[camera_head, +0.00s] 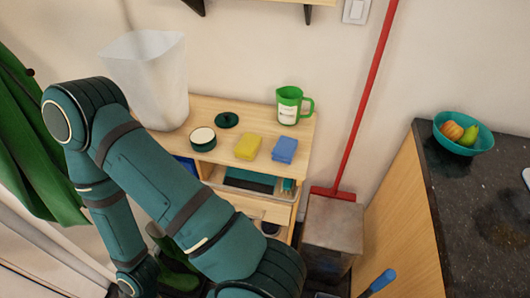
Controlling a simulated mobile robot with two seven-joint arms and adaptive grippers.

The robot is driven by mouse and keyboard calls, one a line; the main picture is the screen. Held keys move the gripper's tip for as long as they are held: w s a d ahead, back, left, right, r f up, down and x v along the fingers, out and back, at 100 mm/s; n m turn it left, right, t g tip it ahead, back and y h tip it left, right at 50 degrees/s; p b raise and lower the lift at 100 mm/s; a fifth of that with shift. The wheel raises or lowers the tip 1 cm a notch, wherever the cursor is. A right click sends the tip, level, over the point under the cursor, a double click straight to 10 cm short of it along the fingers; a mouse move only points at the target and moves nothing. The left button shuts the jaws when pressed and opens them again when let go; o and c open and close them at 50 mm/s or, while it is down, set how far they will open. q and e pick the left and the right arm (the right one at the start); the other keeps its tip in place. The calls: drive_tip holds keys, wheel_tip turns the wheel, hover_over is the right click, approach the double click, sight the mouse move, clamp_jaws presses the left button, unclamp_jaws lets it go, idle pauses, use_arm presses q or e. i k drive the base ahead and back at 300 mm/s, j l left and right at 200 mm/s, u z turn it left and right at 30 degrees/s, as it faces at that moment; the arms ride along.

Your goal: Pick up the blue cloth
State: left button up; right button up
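The blue cloth (284,150) is a small folded block lying on the top of a light wooden shelf unit (262,116), near its front right edge. A similar yellow cloth (247,147) lies just left of it, with a narrow gap. One of my teal arms crosses the lower left of the view, bends at the left and runs down towards the bottom edge. No gripper fingers show, and neither gripper is seen near the blue cloth. Nothing covers the blue cloth from this view.
A green jug (289,106) stands behind the blue cloth. A round tin (202,139), dark lid (227,120) and tall whitish bin (153,80) are further left. A red-handled pole (368,95) leans at the right by a grey box (332,230). A dark counter (470,205) holds a fruit bowl (482,143).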

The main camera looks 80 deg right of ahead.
sight(284, 151)
drive_tip(key=z, duration=0.45)
drive_tip(key=i+z, duration=0.1)
drive_tip(key=z, duration=0.35)
drive_tip(key=i+z, duration=0.1)
drive_tip(key=z, duration=0.35)
drive_tip(key=j+z, duration=0.1)
drive_tip(key=z, duration=0.8)
drive_tip(key=i+j+z, duration=0.1)
drive_tip(key=z, duration=0.3)
drive_tip(key=j+z, duration=0.1)
drive_tip(key=z, duration=0.35)
